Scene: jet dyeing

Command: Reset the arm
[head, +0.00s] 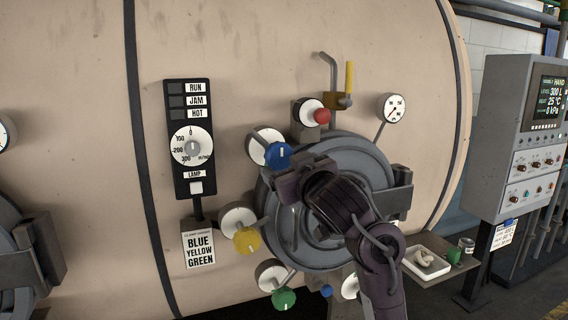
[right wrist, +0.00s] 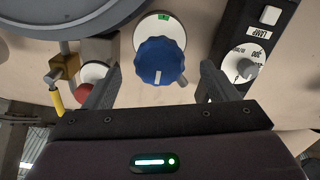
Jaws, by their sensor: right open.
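My right arm reaches in from the lower right in the head view, in front of the round grey door (head: 345,150). My right gripper (head: 284,172) is close to the blue knob (head: 277,155), at its lower right. In the right wrist view the jaws of the gripper (right wrist: 160,70) stand apart and empty. The blue knob (right wrist: 161,61) shows in the gap ahead of them. I cannot tell how far it is from the fingertips. My left gripper is not in view.
Red (head: 322,116), yellow (head: 247,240) and green (head: 283,298) knobs surround the door. A black panel (head: 187,100) with a dial stands left. A yellow-handled valve (head: 349,78) and gauge (head: 391,108) are above. A grey control cabinet (head: 505,135) and small shelf (head: 440,245) stand right.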

